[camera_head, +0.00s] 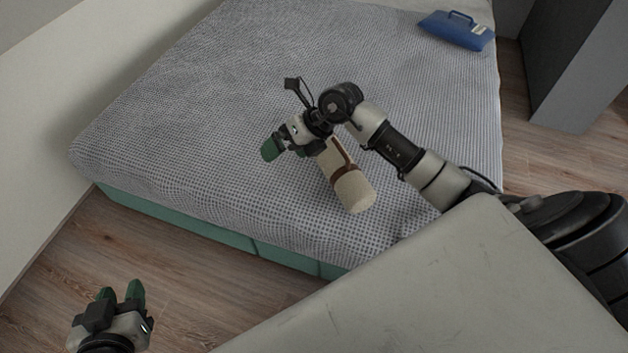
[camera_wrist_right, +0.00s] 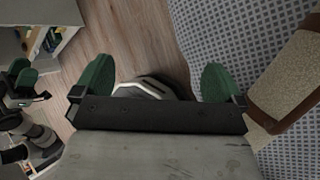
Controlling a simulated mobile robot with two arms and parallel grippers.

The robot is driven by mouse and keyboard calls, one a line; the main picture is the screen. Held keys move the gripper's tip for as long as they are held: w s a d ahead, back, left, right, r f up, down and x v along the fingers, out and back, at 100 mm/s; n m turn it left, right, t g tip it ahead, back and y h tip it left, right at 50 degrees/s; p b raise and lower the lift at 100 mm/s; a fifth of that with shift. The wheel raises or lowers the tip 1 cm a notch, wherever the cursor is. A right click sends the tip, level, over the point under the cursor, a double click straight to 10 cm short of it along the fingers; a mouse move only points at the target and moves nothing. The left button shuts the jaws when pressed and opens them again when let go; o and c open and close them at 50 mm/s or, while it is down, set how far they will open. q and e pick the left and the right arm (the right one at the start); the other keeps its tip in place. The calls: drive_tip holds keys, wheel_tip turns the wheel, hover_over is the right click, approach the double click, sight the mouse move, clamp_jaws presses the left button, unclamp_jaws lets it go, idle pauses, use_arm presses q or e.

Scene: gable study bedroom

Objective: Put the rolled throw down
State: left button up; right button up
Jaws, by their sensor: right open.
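The rolled throw (camera_head: 352,190), cream with a brown strap, lies on the bed (camera_head: 220,110) near its front edge. My right gripper (camera_head: 272,149) is above the bed, just left of the throw's far end; its wrist hides that end. In the right wrist view, the green fingers of my right gripper (camera_wrist_right: 158,85) are wide apart with nothing between them. The throw (camera_wrist_right: 290,80) shows there at the right, outside the fingers. My left gripper (camera_head: 121,292) is low at the bottom left over the floor, its two green fingertips slightly apart and nothing seen between them.
A blue case (camera_head: 456,31) with a handle lies at the bed's far right corner. A grey cabinet (camera_head: 575,65) stands right of the bed. Wood floor (camera_head: 190,260) runs along the bed's front. Much of the bed's left and middle is clear.

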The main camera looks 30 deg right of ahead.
drive_tip(key=s+a+r+m+t+y, duration=0.2)
drive_tip(key=s+a+r+t+y, duration=0.15)
drive_tip(key=a+r+y, duration=0.5)
wheel_tip(320, 180, up, 5)
drive_tip(key=s+m+t+h, duration=0.2)
drive_tip(key=s+m+t, duration=0.1)
drive_tip(key=m+t, duration=0.9)
drive_tip(key=s+d+f+m+g+h, duration=0.2)
drive_tip(key=s+f+m+g+h, duration=0.1)
drive_tip(key=m, duration=0.7)
drive_tip(key=s+d+f+m+g+h, duration=0.2)
drive_tip(key=s+f+m+g+h, duration=0.1)
drive_tip(key=s+f+m+h, duration=0.3)
wheel_tip(320, 180, down, 2)
drive_tip(key=m+h, duration=0.2)
drive_tip(key=m, duration=0.2)
drive_tip(key=shift+d+m, duration=0.3)
drive_tip(key=shift+g, duration=0.25)
